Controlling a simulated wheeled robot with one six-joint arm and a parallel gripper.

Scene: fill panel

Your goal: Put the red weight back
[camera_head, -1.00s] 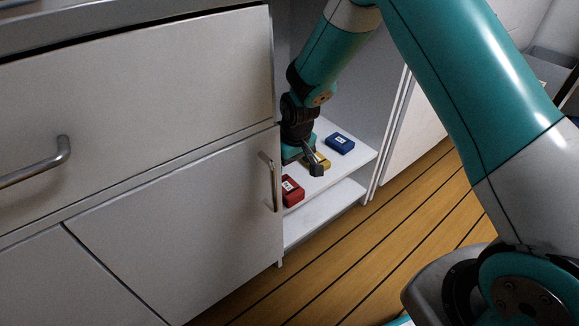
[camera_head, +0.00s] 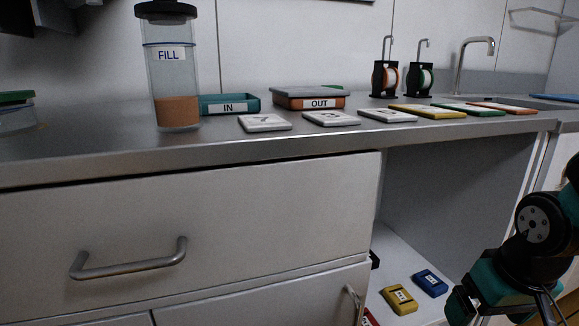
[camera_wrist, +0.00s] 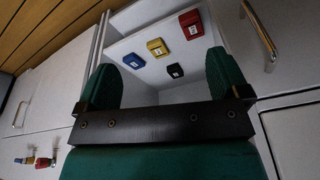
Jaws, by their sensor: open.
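The red weight (camera_wrist: 191,23) sits on the white shelf (camera_wrist: 150,20) of the open cabinet, on the right side of the row in the wrist view. In the head view only a sliver of it shows at the bottom edge. The yellow weight (camera_head: 400,298) and blue weight (camera_head: 430,283) stand beside it. A black weight (camera_wrist: 175,70) lies deeper in. My gripper (camera_wrist: 161,64) is open and empty, its green fingers wide apart, facing the cabinet. In the head view my gripper is at the lower right, partly cut off by the frame.
A cabinet door with a handle (camera_wrist: 258,30) borders the opening. On the counter (camera_head: 220,150) stand a FILL container (camera_head: 172,80), an IN tray (camera_head: 230,104), an OUT tray (camera_head: 310,99), and several flat plates, white (camera_head: 264,122) and coloured (camera_head: 427,111).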

